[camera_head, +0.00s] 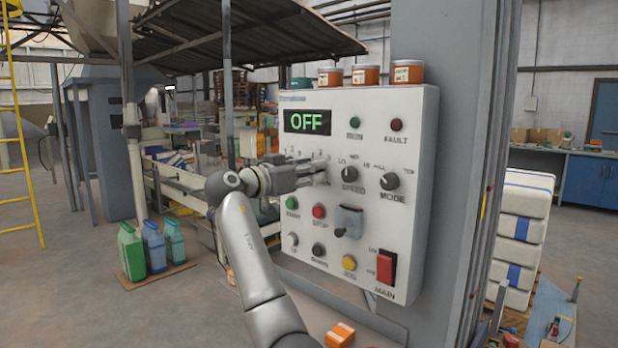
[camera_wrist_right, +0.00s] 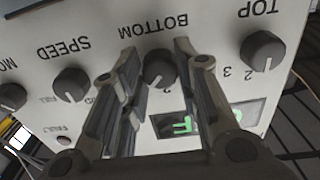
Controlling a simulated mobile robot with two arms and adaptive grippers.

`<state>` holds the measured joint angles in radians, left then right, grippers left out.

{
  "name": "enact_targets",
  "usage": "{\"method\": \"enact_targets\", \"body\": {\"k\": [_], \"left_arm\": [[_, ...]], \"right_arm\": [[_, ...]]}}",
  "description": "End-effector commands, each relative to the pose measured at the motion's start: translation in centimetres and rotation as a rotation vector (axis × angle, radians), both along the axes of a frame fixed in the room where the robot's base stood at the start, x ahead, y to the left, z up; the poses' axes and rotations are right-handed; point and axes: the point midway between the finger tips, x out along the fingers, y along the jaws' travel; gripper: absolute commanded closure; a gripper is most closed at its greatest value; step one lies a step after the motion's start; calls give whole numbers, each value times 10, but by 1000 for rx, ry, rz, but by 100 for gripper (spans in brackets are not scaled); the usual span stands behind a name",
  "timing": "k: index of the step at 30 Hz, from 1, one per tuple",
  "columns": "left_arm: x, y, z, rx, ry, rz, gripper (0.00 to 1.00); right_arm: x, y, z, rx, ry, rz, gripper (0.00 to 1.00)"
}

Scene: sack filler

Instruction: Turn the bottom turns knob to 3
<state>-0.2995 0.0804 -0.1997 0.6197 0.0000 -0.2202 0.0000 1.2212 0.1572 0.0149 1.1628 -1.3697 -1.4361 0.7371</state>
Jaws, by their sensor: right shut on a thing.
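The control panel (camera_head: 362,150) is a pale box with a display reading OFF. In the right wrist view, which shows the panel upside down, the dark bottom turns knob (camera_wrist_right: 158,68) sits under the BOTTOM label. My right gripper (camera_head: 322,170) reaches the panel from the left, and its fingers (camera_wrist_right: 157,57) are shut on this knob from both sides. In the head view the gripper hides the knob. A digit, seemingly 2, shows beside it; the other digits and its exact setting are unclear. My left gripper is not in view.
The top knob (camera_wrist_right: 263,52) is beside the bottom one. The speed knob (camera_head: 350,174) and mode knob (camera_head: 390,181) are to the right in the head view. A grey lever (camera_head: 347,222), buttons and a red main switch (camera_head: 386,267) are lower. Orange jars (camera_head: 366,75) stand on top.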

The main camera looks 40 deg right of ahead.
Motion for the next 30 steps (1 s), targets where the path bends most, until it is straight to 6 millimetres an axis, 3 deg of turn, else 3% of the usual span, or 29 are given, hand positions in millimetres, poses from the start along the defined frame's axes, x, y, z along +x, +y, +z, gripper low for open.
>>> {"method": "enact_targets", "body": {"k": [15,16,21,30], "left_arm": [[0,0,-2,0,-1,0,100],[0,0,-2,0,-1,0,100],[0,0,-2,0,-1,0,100],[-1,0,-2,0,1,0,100]], "right_arm": [[0,0,-2,6,-23,0,94],[0,0,-2,6,-23,0,69],[0,0,-1,5,-22,0,48],[0,1,0,3,-23,0,48]]}}
